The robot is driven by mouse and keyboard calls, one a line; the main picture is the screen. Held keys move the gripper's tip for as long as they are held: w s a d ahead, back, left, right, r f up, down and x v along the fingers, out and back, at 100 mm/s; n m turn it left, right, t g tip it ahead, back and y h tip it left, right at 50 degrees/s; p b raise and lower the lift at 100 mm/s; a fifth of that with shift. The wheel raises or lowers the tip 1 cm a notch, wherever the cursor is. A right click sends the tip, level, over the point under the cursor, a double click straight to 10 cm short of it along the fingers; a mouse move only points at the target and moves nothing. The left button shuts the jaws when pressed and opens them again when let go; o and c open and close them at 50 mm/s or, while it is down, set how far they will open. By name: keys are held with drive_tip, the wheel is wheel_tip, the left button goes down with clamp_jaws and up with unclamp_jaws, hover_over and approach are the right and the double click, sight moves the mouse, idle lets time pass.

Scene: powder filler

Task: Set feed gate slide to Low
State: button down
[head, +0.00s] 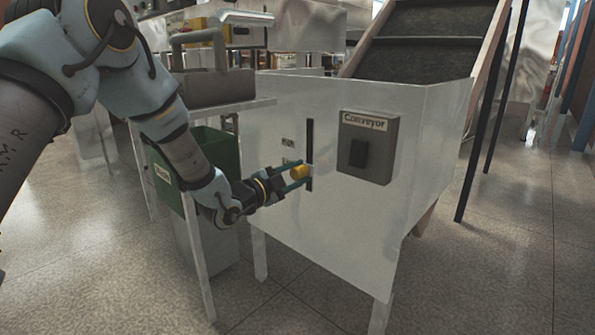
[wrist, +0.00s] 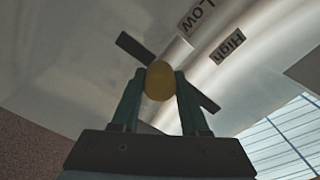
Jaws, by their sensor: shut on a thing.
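The feed gate slide has a yellow knob (head: 300,171) in a dark upright slot (head: 309,135) on the pale metal panel. My gripper (head: 297,177) comes in from the left and is shut on the knob. In the wrist view the knob (wrist: 159,81) sits between the two fingers, in front of the slanting slot (wrist: 135,48). The LOW label (wrist: 197,14) and the High label (wrist: 230,46) lie beside the slot. In the head view the knob is in the lower half of the slot, and the labels are too small to read.
A grey Conveyor switch box (head: 368,147) is on the panel right of the slot. A green bin (head: 222,150) stands behind my arm, under a metal table (head: 228,106). A sloped conveyor (head: 425,40) rises behind the panel. Open floor lies in front.

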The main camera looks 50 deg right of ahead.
drive_tip(key=shift+f, duration=0.7)
drive_tip(key=shift+c, duration=2.1)
unclamp_jaws()
drive_tip(key=shift+a+r, duration=0.1)
drive_tip(key=shift+a, duration=0.2)
drive_tip(key=a+p, duration=0.1)
drive_tip(key=a, duration=0.9)
drive_tip(key=shift+w+p, duration=0.3)
drive_tip(key=shift+p, duration=0.05)
drive_tip(key=shift+a, duration=0.1)
